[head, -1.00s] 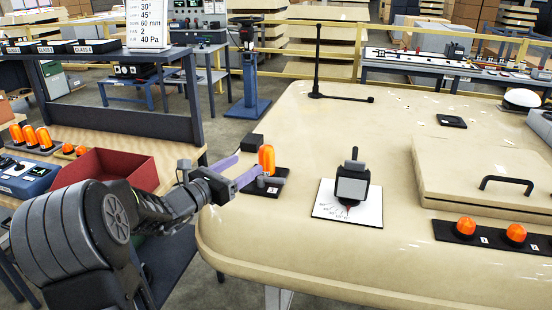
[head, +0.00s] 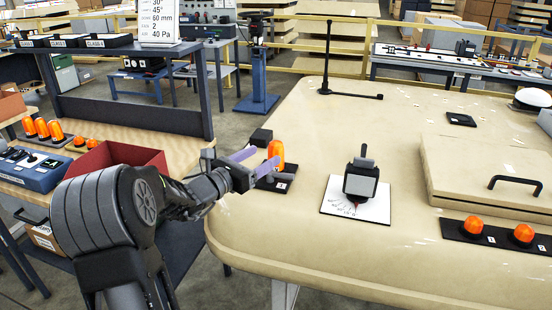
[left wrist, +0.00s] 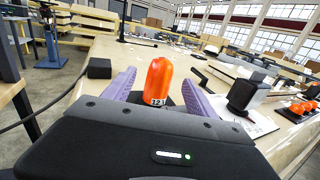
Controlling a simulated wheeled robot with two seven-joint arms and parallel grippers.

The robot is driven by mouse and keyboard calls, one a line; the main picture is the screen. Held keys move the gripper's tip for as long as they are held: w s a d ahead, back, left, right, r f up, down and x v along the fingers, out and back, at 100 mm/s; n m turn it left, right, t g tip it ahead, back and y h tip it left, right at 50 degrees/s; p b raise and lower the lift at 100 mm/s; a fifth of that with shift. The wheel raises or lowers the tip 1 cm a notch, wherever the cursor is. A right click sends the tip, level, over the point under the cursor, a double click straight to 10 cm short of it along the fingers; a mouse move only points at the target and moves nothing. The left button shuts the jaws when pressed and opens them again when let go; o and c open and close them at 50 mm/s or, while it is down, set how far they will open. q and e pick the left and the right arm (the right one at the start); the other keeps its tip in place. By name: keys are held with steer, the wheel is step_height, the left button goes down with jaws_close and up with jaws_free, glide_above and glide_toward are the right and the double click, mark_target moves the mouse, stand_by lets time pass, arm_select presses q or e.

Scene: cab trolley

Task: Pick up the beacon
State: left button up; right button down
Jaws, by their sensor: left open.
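A tall orange beacon (head: 276,153) stands upright on a small dark base plate (head: 287,184) at the left edge of the beige cab roof. In the left wrist view the beacon (left wrist: 158,82) stands between the two purple fingers, with a printed label low on its front. My left gripper (head: 257,165) is open, with its fingers reaching toward the beacon from the left. In the left wrist view the open fingers (left wrist: 155,92) lie on either side of the beacon, with gaps showing. Whether they touch it cannot be told. My right gripper is in neither view.
A black gauge on a white card (head: 359,186) stands right of the beacon. A small black box (head: 261,138) sits just behind it. Two low orange beacons (head: 498,231) are on a strip at right. A red bin (head: 112,155) is on the left bench.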

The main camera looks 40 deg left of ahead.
mark_target(271, 152)
arm_select(q)
steer(key=w, duration=0.4)
steer(key=shift+w+d+f+p, duration=0.1)
steer(key=shift+d+p, duration=0.1)
steer(key=shift+p, duration=0.2)
jaws_close()
stand_by(0.6)
